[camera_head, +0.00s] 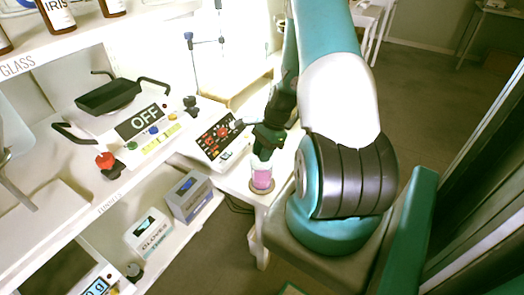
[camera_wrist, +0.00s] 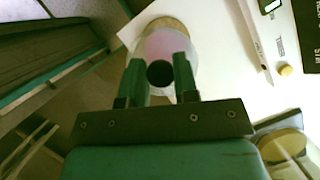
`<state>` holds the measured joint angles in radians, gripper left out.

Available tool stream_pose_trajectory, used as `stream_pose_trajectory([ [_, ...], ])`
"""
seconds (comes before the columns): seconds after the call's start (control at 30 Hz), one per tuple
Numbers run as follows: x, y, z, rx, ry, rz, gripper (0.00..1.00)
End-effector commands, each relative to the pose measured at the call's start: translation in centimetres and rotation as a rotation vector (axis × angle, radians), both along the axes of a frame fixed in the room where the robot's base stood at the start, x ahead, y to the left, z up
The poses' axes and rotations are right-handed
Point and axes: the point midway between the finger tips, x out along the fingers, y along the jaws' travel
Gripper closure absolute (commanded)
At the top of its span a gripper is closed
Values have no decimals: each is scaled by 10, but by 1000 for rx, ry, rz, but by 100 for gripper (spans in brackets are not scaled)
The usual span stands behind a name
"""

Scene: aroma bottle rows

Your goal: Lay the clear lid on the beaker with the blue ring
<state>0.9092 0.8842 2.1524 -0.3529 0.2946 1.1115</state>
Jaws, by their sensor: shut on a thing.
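My gripper (camera_wrist: 160,68) is shut on a round black knob (camera_wrist: 160,75), which appears to be the knob of the clear lid. The lid's clear disc is hard to make out. A beaker with pink contents (camera_wrist: 158,46) is beyond the fingertips in the wrist view. In the head view this beaker (camera_head: 262,179) stands upright on a brown round mat (camera_head: 262,187), directly below my gripper (camera_head: 266,150). I cannot make out a blue ring on it, nor whether the lid touches its rim.
A control box with red buttons (camera_head: 216,141) stands left of the beaker. Farther left are a device marked OFF (camera_head: 138,122) and a shelf with brown bottles (camera_head: 57,14). Boxes (camera_head: 188,195) sit on the lower shelf. The white table (camera_head: 238,181) has a near edge close to the beaker.

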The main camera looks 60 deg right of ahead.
Motion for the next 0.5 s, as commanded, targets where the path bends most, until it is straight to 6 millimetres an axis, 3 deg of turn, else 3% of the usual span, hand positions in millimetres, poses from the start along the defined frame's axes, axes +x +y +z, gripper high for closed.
stream_pose_trajectory([
  [0.1,0,0,-9,-1,0,0,95],
  [0.43,0,0,-10,-1,0,0,95],
  [0.47,0,0,-10,-1,0,0,65],
  [0.5,0,0,-10,-1,0,0,56],
])
